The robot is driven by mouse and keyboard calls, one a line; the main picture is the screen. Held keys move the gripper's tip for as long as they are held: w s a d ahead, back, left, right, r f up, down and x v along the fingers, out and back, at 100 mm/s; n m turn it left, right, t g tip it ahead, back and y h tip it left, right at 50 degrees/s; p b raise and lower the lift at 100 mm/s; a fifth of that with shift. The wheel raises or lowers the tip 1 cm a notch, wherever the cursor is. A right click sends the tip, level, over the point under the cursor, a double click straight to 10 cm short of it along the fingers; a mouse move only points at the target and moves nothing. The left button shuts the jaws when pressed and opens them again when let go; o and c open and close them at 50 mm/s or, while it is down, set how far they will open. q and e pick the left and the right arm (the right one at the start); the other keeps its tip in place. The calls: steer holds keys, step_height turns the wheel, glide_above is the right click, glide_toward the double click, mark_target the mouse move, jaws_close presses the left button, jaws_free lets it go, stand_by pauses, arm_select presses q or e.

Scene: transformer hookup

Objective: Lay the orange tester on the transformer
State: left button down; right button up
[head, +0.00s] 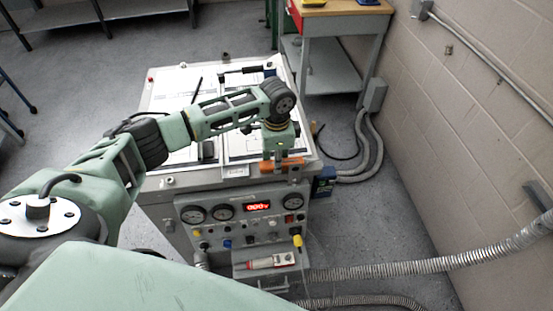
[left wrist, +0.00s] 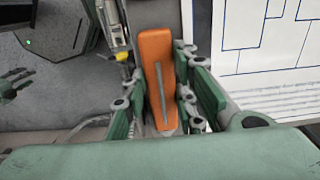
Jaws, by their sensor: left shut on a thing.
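The orange tester (head: 292,164) is held in my left gripper (head: 280,158) near the front right edge of the transformer's top. In the left wrist view the long orange tester (left wrist: 157,60) lies between the green fingers of my left gripper (left wrist: 160,85), which are shut on it. The transformer (head: 240,183) is a grey cabinet with gauges and a red display on its front and papers with diagrams on its top. I cannot tell whether the tester touches the top.
A red and grey device (head: 270,262) sits on a small ledge at the cabinet's front. Diagram sheets (head: 165,98) and a black-handled tool (head: 240,72) lie on the top. A workbench (head: 338,8) stands behind. A block wall (head: 480,110) and hoses (head: 400,268) are at right.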

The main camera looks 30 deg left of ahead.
arm_select(q)
steer(key=c, duration=1.4)
jaws_free()
step_height(320, 180, up, 12)
steer(key=b, duration=0.2)
steer(key=shift+b, duration=0.35)
